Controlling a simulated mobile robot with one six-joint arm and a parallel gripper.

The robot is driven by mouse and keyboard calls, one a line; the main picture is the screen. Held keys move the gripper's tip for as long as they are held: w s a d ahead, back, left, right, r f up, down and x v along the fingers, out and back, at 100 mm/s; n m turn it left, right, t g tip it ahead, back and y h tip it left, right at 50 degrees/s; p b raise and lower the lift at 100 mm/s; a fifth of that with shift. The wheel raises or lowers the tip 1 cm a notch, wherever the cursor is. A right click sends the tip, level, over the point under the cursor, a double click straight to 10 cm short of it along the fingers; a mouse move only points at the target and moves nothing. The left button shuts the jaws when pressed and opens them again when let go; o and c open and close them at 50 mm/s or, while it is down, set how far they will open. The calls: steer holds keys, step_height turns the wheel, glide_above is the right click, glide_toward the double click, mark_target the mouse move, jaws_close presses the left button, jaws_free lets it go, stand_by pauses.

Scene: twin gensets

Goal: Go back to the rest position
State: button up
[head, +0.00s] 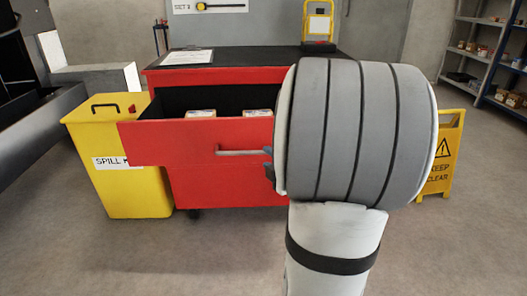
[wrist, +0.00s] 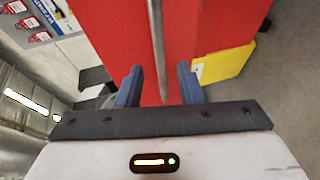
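The red tool cart (head: 225,190) stands ahead with its top drawer (head: 170,143) pulled open. The drawer's grey bar handle (head: 245,152) runs toward my gripper, whose blue fingers (head: 268,163) barely show beside my arm. In the wrist view my gripper (wrist: 160,84) is open, with a clear gap between its two blue fingers. The handle (wrist: 157,45) appears between them, touching neither finger in the picture. How deep it sits between them I cannot tell. My arm hides the right part of the drawer front and cart.
Two small boxes (head: 200,113) lie in the drawer. A yellow spill bin (head: 120,185) stands close at the cart's left. A yellow floor sign (head: 445,160) is to the right, partly behind my arm. A clipboard (head: 187,57) lies on the cart top. Floor (head: 130,255) in front is clear.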

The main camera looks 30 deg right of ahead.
steer(key=shift+v, duration=0.85)
steer(key=shift+r, duration=0.1)
steer(key=s+a+r+m+g+h+p, duration=0.1)
steer(key=a+r+m+g+p, duration=0.25)
steer(key=r+p, duration=0.55)
steer(key=a+r+m+g+h+p, duration=0.1)
steer(key=a+r+m+g+p, duration=0.3)
steer(key=r+p, duration=0.5)
steer(key=s+a+r+m+g+y+p, duration=0.4)
steer(key=s+a+r+m+p, duration=0.4)
steer(key=s+a+r+p, duration=0.5)
steer(key=s+a+g+p, duration=0.1)
steer(key=a+p, duration=0.2)
steer(key=p, duration=0.2)
steer(key=shift+s+r+g, duration=0.15)
steer(key=shift+r+g, duration=0.1)
steer(key=shift+g, duration=0.1)
